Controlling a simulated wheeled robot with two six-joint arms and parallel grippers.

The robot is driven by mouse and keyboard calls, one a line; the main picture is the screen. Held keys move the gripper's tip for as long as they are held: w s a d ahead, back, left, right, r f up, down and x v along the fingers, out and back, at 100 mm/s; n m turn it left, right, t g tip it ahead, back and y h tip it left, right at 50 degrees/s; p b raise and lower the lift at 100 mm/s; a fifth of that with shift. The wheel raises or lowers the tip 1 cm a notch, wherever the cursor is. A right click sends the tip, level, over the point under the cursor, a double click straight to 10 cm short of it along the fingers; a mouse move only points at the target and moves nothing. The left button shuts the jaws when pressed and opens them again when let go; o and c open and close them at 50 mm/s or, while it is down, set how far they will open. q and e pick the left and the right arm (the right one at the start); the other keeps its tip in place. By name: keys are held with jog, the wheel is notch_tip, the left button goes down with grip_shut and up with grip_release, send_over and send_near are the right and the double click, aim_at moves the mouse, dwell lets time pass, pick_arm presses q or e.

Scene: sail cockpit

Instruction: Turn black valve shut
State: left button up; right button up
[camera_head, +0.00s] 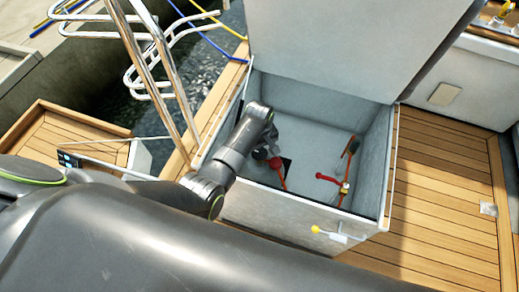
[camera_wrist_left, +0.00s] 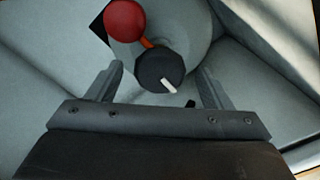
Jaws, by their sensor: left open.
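The black valve knob (camera_wrist_left: 160,66) is round with a white mark on its top, seen in the left wrist view. An orange-red stem runs from behind it to a red ball (camera_wrist_left: 125,20). My left gripper (camera_wrist_left: 160,80) is open, with one finger on each side of the knob. A gap shows on both sides, and I cannot tell how far down the fingers reach. In the head view my left arm reaches into the open locker (camera_head: 310,212), and its gripper (camera_head: 272,145) is mostly hidden by the wrist. My right gripper is not in view.
A red fitting (camera_head: 277,165) stands beside my gripper in the locker. The raised white lid (camera_head: 350,40) stands behind.

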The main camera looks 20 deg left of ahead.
pick_arm(q)
jog(key=c, duration=0.9)
jog(key=shift+c, duration=0.3)
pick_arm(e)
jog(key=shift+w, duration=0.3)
pick_arm(q)
jog(key=shift+r, duration=0.1)
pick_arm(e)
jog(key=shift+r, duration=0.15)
